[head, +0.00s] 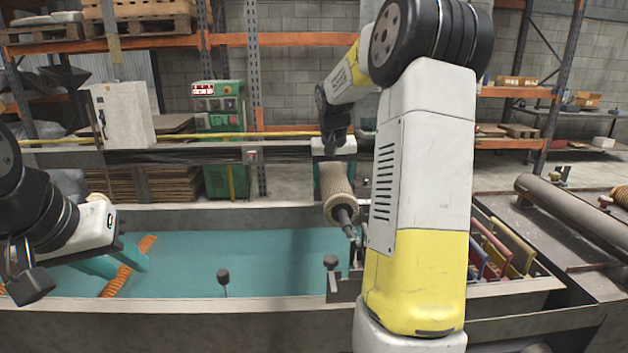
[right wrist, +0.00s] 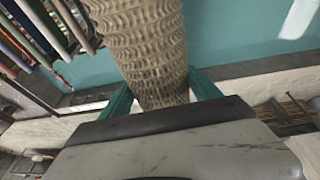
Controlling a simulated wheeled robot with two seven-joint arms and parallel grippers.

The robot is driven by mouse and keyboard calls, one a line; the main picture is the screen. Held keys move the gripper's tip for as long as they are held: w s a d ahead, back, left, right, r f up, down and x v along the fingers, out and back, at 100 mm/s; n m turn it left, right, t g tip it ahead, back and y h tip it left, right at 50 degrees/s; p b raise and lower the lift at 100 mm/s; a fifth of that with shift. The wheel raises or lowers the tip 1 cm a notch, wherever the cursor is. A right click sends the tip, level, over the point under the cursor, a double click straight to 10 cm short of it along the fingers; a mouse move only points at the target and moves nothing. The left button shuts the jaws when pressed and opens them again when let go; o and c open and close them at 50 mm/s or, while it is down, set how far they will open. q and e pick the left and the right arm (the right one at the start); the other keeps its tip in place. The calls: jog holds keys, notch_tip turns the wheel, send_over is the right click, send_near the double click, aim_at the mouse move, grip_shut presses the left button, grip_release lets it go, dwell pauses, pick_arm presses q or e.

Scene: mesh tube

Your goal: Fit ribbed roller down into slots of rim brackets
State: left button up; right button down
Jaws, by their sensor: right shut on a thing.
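The beige ribbed roller (head: 337,187) is held in the air above the trough, tilted, with its dark shaft end pointing down toward me. My right gripper (head: 333,162) is shut on it. The right wrist view shows the roller (right wrist: 145,45) between the teal fingers (right wrist: 160,92). A dark rim bracket (head: 340,287) stands at the near rim, below the roller and apart from it; my right arm covers the area beside it. My left gripper (head: 118,260) is low at the left over the trough, its teal fingers apart and empty.
The trough (head: 270,255) has a teal inside and pale rims. A black-knobbed post (head: 223,277) stands at its near side. An orange ribbed strip (head: 128,268) lies near my left gripper. Coloured panels (head: 500,250) stand at the right.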

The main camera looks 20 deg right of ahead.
dwell(0.3)
notch_tip(320, 180, down, 12)
jog(key=shift+r, duration=0.25)
dwell(1.9)
dwell(0.4)
jog(key=shift+c, duration=0.7)
grip_release()
jog(key=shift+o, duration=0.4)
jog(key=shift+f, duration=0.1)
